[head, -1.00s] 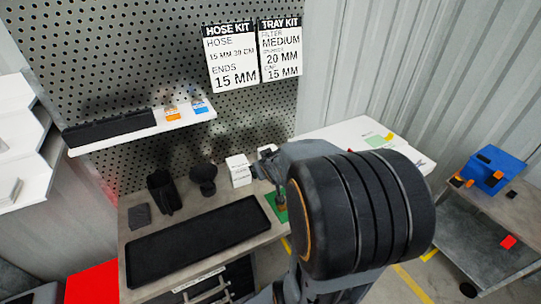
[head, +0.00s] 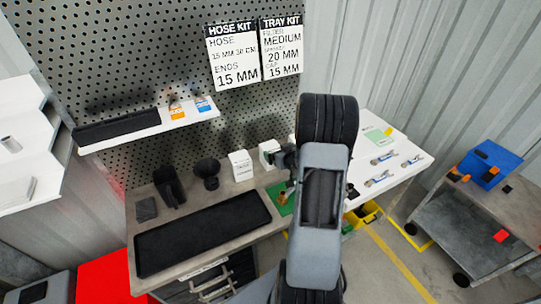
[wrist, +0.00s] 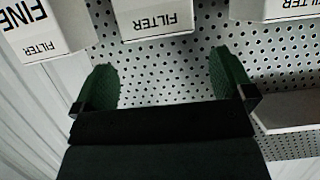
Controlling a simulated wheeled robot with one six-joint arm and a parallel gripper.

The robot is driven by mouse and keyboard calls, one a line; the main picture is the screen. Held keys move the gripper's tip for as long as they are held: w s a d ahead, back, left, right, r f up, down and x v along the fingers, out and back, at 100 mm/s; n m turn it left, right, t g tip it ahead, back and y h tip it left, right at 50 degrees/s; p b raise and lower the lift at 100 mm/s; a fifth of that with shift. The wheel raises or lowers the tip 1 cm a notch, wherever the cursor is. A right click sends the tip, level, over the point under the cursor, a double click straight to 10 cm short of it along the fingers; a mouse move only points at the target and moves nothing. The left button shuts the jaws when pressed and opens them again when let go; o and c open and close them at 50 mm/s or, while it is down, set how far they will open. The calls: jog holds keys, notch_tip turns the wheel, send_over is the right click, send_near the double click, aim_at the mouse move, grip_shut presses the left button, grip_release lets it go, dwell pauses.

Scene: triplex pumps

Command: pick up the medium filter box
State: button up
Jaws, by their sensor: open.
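Three white filter boxes show upside down along the top of the wrist view. The left one (wrist: 42,35) reads "FINE FILTER". The middle box (wrist: 155,20) and the right box (wrist: 275,8) read "FILTER"; their size words are cut off, so I cannot read which is medium. My gripper (wrist: 162,65) is open and empty, with its green fingers apart and the middle box ahead of the gap, not between them. In the head view, two white boxes (head: 240,166) (head: 270,154) stand at the back of the bench, and my gripper (head: 286,160) is beside the right one. My arm hides any third box.
A black tray (head: 203,232) lies on the bench front. Black holders (head: 169,187) (head: 206,172) stand left of the boxes. A perforated wall (head: 150,60) rises behind, with a white shelf (head: 150,130). A white table (head: 400,155) with small parts is at the right.

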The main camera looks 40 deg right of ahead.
aim_at(271, 148)
jog(key=shift+p+x, duration=0.95)
jog(key=shift+x, duration=2.15)
jog(key=shift+f, duration=0.1)
jog(key=shift+c, duration=0.3)
jog(key=c, duration=1.2)
jog(key=shift+c, duration=0.2)
